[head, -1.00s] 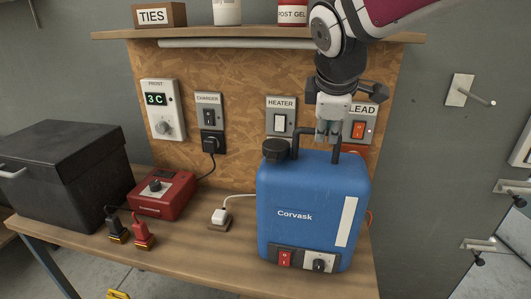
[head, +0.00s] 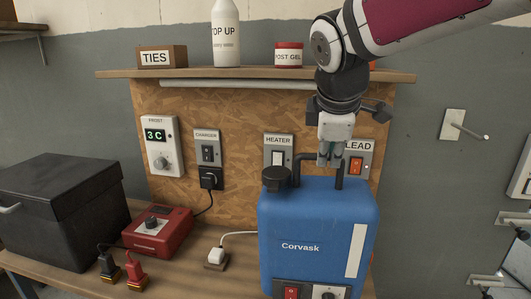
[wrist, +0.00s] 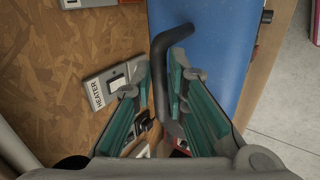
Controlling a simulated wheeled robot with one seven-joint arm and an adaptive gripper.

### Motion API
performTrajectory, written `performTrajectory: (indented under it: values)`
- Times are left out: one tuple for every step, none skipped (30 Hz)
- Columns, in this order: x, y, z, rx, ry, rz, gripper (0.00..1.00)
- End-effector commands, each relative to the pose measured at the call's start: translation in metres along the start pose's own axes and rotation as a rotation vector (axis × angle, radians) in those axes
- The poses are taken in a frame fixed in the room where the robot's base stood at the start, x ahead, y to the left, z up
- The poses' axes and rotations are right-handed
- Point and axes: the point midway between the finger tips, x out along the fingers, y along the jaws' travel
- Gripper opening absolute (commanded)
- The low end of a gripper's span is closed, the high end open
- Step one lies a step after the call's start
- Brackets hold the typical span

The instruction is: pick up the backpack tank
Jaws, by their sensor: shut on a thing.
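The backpack tank (head: 310,220) is a blue, upright canister marked "Corvask", with a black cap and a dark bent carry handle on top. Its lower front has a red switch and a dial. The bottom edge is out of frame, so its contact with the bench is hidden. My gripper (head: 330,163) is above the tank, its fingers shut on the handle. In the wrist view, the handle runs between the teal-padded fingers of my gripper (wrist: 165,110), beside the tank's blue top (wrist: 215,45).
A chipboard panel with a heater switch (head: 278,153) and lead switch (head: 357,160) stands close behind. Left on the bench are a red charger (head: 157,232), a white plug (head: 216,254) and a black box (head: 62,212).

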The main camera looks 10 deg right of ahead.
Motion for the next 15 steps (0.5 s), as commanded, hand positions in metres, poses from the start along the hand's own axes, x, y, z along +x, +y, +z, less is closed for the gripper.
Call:
performTrajectory:
  values:
    - [-0.005,-0.001,0.002,0.002,0.004,0.009,0.0]
    - [-0.007,-0.003,0.003,0.002,0.004,0.01,0.0]
    - [-0.009,-0.006,0.005,0.003,0.004,0.01,0.0]
    - [-0.011,-0.008,0.006,0.004,0.004,0.009,0.0]
    - [-0.014,-0.011,0.008,0.004,0.004,0.01,0.0]
    - [-0.017,-0.015,0.011,0.004,0.005,0.01,0.0]
    - [-0.02,-0.018,0.013,0.004,0.005,0.011,0.0]
    - [-0.023,-0.022,0.015,0.003,0.005,0.011,0.0]
    - [-0.028,-0.027,0.019,0.003,0.005,0.012,0.0]
    - [-0.031,-0.031,0.021,0.002,0.005,0.012,0.0]
    - [-0.035,-0.036,0.024,0.003,0.005,0.012,0.0]
    - [-0.04,-0.042,0.028,0.003,0.005,0.012,0.0]
    - [-0.043,-0.047,0.031,0.004,0.006,0.011,0.0]
    - [-0.047,-0.051,0.034,0.004,0.006,0.013,0.0]
    - [-0.051,-0.056,0.037,0.003,0.006,0.012,0.0]
